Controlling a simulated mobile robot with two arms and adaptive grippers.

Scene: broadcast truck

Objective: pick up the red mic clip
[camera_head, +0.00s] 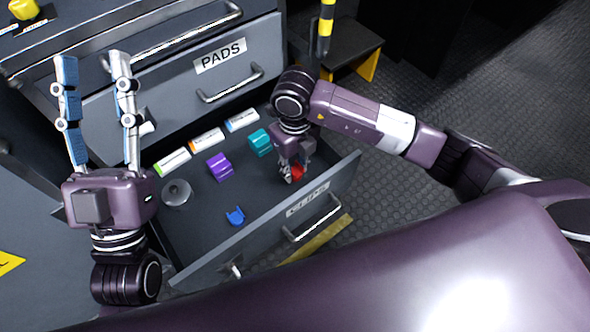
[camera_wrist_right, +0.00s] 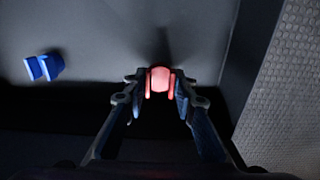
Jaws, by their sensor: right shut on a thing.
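The red mic clip (camera_head: 298,172) is at the right end of the open drawer, mostly hidden by my right gripper in the head view. My right gripper (camera_head: 291,174) points down into the drawer and is shut on the clip. In the right wrist view the red clip (camera_wrist_right: 159,80) sits between the two fingertips of the gripper (camera_wrist_right: 160,86). I cannot tell whether the clip touches the drawer floor. My left gripper (camera_head: 93,58) is raised over the left side of the drawer, fingers spread apart, open and empty.
The PADS drawer (camera_head: 170,95) above is shut. A step stool (camera_head: 345,48) stands behind.

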